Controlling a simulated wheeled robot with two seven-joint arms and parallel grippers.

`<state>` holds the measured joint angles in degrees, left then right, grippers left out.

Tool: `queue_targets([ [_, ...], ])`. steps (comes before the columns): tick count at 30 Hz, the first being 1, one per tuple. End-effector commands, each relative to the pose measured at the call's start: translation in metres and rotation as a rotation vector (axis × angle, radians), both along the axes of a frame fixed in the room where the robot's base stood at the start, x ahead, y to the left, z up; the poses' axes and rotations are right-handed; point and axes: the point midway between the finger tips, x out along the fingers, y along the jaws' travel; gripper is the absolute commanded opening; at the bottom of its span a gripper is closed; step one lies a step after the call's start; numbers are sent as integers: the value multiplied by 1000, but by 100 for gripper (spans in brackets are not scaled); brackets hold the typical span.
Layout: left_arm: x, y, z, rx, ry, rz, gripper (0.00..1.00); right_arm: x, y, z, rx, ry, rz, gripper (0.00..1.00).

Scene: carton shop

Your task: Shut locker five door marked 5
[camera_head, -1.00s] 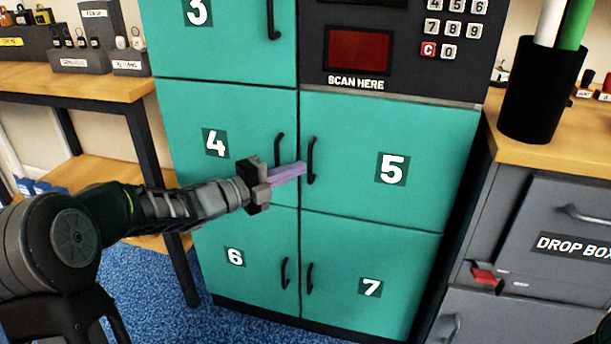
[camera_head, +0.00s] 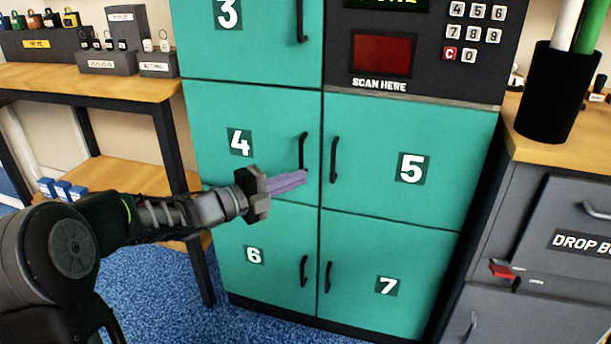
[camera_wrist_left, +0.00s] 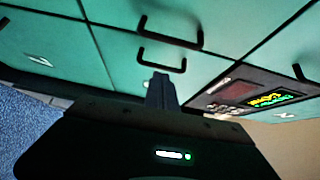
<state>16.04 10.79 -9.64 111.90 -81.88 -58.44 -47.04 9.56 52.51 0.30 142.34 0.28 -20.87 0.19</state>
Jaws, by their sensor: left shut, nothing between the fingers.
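The locker five door (camera_head: 450,165) is teal with a white 5 on a dark square. It sits flush with the doors around it and looks shut. Its black handle (camera_head: 334,160) is upright on its left edge. My left gripper (camera_head: 304,176) is shut and empty, its purple-looking fingers in front of the locker 4 door (camera_head: 225,125), by the lower end of that door's handle (camera_head: 303,151). I cannot tell whether it touches. In the left wrist view the shut fingers (camera_wrist_left: 160,90) point toward the locker fronts and two black handles. My right gripper is not in view.
Doors 3 (camera_head: 250,45), 6 (camera_head: 250,245) and 7 (camera_head: 400,270) are flush. A scanner panel (camera_head: 400,75) is above door 5. A counter with a black cup (camera_head: 560,95) and drop box (camera_head: 575,220) stands right. A wooden table (camera_head: 90,85) stands left.

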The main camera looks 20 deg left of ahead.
Motion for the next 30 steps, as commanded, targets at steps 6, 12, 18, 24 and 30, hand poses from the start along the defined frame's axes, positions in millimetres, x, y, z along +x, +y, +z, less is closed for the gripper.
queue_targets([
  [6,-25,35,2,0,1,5,0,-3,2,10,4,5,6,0],
  [12,-36,50,1,1,1,3,0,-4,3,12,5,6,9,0],
  [18,-38,51,1,0,0,2,0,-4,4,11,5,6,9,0],
  [24,-37,51,1,0,0,2,0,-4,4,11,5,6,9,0],
  [30,-37,51,1,-6,5,2,0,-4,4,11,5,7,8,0],
])
